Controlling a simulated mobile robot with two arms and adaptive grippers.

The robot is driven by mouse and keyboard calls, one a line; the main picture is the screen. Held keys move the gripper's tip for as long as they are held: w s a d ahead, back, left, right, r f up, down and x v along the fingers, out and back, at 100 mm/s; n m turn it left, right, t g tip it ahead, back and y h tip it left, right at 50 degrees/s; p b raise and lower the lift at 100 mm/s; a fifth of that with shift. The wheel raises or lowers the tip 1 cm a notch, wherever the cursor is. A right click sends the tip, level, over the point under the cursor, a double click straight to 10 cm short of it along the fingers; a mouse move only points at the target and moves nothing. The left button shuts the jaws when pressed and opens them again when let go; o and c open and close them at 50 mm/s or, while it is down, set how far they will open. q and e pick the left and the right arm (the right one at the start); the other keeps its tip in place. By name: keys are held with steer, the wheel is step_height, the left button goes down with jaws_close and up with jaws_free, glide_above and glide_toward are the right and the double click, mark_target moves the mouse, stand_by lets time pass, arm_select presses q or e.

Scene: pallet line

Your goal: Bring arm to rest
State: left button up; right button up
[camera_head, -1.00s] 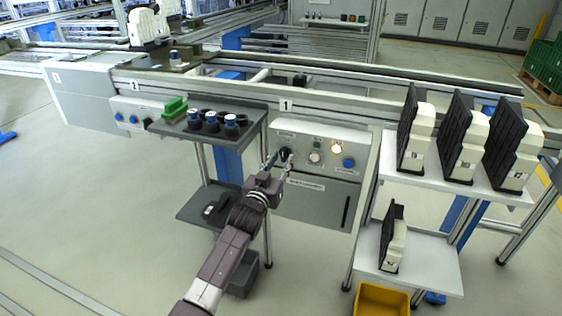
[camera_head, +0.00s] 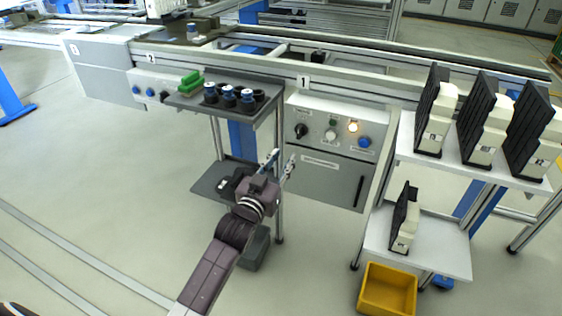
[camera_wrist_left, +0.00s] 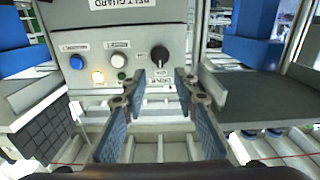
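My left gripper (camera_head: 281,164) stands in front of the lower part of the control box at station 1, apart from it. In the left wrist view the gripper (camera_wrist_left: 153,98) shows two blue-padded fingers spread apart with nothing between them. Beyond the fingers is the control panel (camera_wrist_left: 110,45) with a black rotary knob (camera_wrist_left: 159,55), a lit lamp (camera_wrist_left: 98,76) and a blue button (camera_wrist_left: 76,62). In the head view the black knob (camera_head: 301,131) is above the gripper, and no finger touches it. My right gripper is not in view.
A shelf (camera_head: 190,98) with blue-and-black cylinders and green pieces is left of the panel. A lower shelf (camera_head: 212,186) is beside my left forearm. A white rack (camera_head: 405,149) with black-and-white units and a yellow bin (camera_head: 388,288) stand right. Open floor lies left.

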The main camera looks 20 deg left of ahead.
arm_select(q)
steer(key=shift+s, duration=0.4)
